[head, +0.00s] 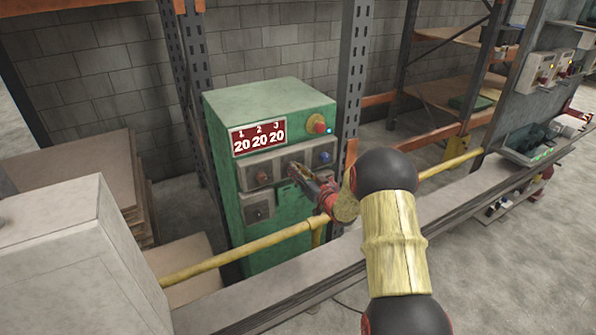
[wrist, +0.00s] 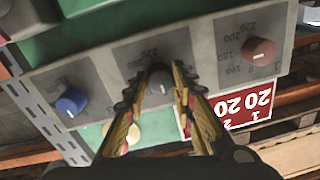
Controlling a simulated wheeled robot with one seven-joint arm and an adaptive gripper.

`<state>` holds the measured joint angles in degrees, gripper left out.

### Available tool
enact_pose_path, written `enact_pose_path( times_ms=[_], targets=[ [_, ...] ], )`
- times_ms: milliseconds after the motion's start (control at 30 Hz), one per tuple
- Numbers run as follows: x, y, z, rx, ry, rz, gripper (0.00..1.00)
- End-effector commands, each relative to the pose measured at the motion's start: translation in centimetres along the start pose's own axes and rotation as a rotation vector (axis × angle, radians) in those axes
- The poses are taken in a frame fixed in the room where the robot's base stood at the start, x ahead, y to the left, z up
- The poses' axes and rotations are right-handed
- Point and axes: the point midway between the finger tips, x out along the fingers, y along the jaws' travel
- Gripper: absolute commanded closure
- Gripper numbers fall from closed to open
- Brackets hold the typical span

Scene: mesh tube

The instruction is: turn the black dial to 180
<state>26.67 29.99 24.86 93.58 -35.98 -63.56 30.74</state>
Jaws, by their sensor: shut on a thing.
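The black dial (wrist: 159,80) is the middle of three knobs on a grey strip of the green cabinet (head: 270,97). My gripper (wrist: 158,88) is shut on it, one finger on each side. In the head view my gripper (head: 300,174) reaches the panel from the right and hides most of the dial. The wrist view is upside down. The dial's pointer and its scale are too unclear to read. The red display (head: 258,138) shows 20 under each of 1, 2 and 3.
A brown knob (head: 262,176) and a blue knob (head: 325,157) flank the dial. A red button (head: 318,124) sits above, and another dark knob (head: 259,212) below. A yellow rail (head: 240,250) runs in front of the cabinet. A rack post (head: 350,70) stands close to its right.

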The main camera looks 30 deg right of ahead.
Motion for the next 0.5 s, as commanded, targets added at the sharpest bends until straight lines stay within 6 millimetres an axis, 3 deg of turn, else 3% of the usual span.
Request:
enact_pose_path(
  times_ms=[500],
  targets=[
    [0.00, 0.03, -0.02, 0.083, 0.004, 0.000, 1.00]
  ],
)
